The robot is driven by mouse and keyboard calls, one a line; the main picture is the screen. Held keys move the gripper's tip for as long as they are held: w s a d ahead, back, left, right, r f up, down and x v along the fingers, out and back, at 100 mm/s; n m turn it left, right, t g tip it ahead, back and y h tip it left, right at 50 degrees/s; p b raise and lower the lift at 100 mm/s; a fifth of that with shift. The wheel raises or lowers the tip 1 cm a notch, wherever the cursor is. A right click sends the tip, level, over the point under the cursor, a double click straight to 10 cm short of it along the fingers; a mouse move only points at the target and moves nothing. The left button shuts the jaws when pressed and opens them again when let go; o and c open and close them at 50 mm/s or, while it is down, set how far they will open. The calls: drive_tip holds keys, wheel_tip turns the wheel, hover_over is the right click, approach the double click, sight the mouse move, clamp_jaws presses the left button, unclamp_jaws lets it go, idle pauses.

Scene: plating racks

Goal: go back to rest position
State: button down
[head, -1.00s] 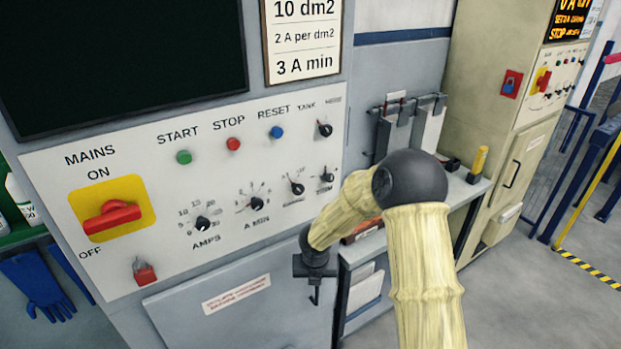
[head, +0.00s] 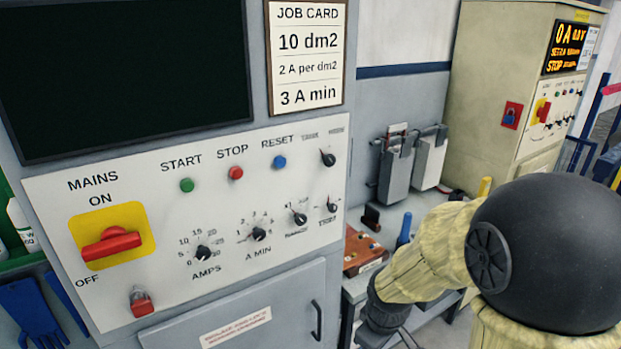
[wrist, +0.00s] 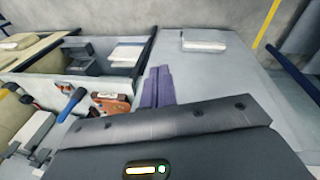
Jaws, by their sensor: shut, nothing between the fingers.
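My arm reaches in from the lower right of the head view, its large dark joint near the camera. Its far end drops to a dark cuff low in the picture, and the fingers are not visible there. In the wrist view, my gripper (wrist: 158,86) shows as two narrow purple-grey fingers side by side beyond the dark hand body. They are closed together with nothing between them. The gripper is clear of the control cabinet's panel (head: 110,290) in the head view.
The panel has a red mains switch (head: 111,245), a green start button (head: 187,185) and several knobs. A bench right of it carries a brown box (head: 362,250) and a blue-handled tool (head: 404,229). A beige cabinet (head: 487,110) stands behind. Grey floor shows at right.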

drive_tip(key=s+m, duration=0.1)
drive_tip(key=m, duration=0.2)
drive_tip(key=s+d+r+m, duration=0.1)
drive_tip(key=s+m, duration=0.3)
drive_tip(key=m, duration=0.1)
drive_tip(key=shift+d+r+m+y, duration=0.25)
drive_tip(key=shift+m+y, duration=0.05)
idle(0.6)
